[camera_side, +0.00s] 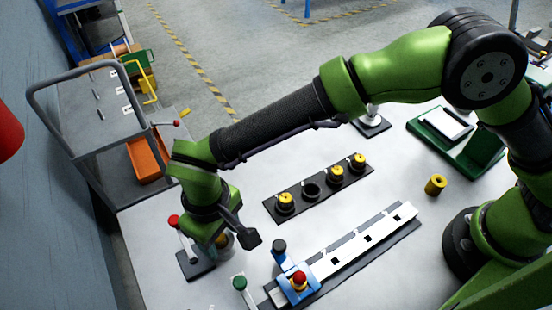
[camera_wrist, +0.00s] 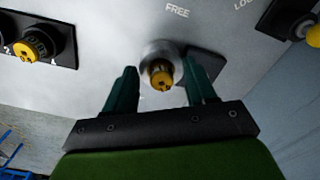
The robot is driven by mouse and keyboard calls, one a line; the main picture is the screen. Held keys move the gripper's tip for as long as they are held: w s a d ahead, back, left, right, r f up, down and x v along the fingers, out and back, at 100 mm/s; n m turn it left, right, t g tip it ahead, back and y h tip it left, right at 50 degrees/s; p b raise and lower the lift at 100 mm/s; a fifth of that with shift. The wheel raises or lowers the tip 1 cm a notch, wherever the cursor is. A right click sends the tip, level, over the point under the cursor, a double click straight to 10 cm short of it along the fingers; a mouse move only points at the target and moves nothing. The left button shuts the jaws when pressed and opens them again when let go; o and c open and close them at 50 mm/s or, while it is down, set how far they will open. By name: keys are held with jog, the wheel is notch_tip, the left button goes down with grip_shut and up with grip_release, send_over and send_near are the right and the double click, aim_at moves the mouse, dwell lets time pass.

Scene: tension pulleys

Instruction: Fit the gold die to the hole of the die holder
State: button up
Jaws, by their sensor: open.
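My gripper (camera_wrist: 160,66) is open, its two dark green fingers one on each side of a gold die (camera_wrist: 162,80). The die sits at a round silver piece (camera_wrist: 152,52), which may be the die holder; I cannot tell how deep it is in. A gap shows beside each finger. In the side view my gripper is low at the table's left end, with its fingers mostly hidden by the wrist; a bit of gold and grey (camera_side: 222,240) shows beneath it. A black rack (camera_side: 268,213) holds several gold-topped pieces and one empty dark hole (camera_side: 311,190).
A red-knobbed lever (camera_side: 174,221) on a black base stands close left of my gripper. A rail (camera_side: 365,243) with a blue clamp (camera_side: 299,284) lies in front. A loose gold cylinder (camera_side: 436,186) stands at right. "FREE" (camera_wrist: 177,11) is printed on the table.

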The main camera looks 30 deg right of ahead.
notch_tip(320, 180, up, 17)
dwell(0.4)
jog(key=w+d+r+m+t+y, duration=0.1)
jog(key=d+r+m+t+y, duration=0.15)
jog(key=d, duration=1.95)
jog(key=s+d+m+t, duration=0.2)
jog(key=s+d+m, duration=0.1)
jog(key=d, duration=0.5)
jog(key=s+d+r+m+t, duration=0.1)
jog(key=s+d+m+t, duration=0.1)
jog(key=d, duration=0.7)
jog(key=shift+s+d+r+m+t, duration=0.3)
jog(key=shift+s+m, duration=0.25)
jog(key=shift+m, duration=0.4)
jog(key=shift+a+h, duration=0.1)
jog(key=shift+h, duration=0.15)
